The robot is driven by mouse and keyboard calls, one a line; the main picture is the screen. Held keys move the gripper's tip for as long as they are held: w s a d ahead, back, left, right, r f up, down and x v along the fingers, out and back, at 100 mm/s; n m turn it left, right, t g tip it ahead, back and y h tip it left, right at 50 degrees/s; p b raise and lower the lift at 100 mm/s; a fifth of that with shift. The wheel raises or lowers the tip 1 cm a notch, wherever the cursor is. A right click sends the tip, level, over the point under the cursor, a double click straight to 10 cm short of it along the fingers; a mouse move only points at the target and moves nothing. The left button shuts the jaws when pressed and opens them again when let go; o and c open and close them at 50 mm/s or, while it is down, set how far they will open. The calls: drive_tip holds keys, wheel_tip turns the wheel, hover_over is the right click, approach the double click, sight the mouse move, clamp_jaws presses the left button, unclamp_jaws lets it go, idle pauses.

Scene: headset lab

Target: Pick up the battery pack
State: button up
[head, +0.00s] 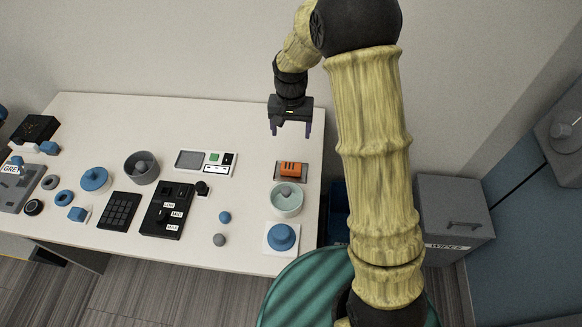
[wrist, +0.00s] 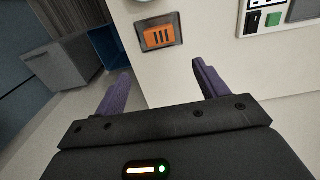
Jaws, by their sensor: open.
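The battery pack (head: 290,170) is an orange block with dark stripes. It lies on a small grey tray (head: 277,177) near the right edge of the white table. In the wrist view the battery pack (wrist: 159,37) shows at the top, beyond the fingertips, on its dark tray (wrist: 177,20). My gripper (head: 291,130) is above the table, behind the pack in the head view. Its two purple fingers are apart and nothing is between them; they also show in the wrist view (wrist: 160,80).
A pale green bowl (head: 286,207) and a blue round object (head: 282,237) on a white pad stand in front of the tray. A grey bin (head: 452,215) stands right of the table. The tabletop behind the tray is clear.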

drive_tip(key=shift+f, duration=0.1)
drive_tip(key=p, duration=0.2)
hover_over(291, 166)
drive_tip(key=f, duration=1.2)
drive_tip(key=shift+w, duration=0.2)
drive_tip(key=shift+f+p, duration=0.1)
drive_tip(key=shift+p, duration=0.2)
drive_tip(key=shift+s+f+p, duration=0.2)
drive_tip(key=shift+f+p, duration=0.75)
drive_tip(key=shift+f, duration=1.6)
drive_tip(key=c, duration=0.8)
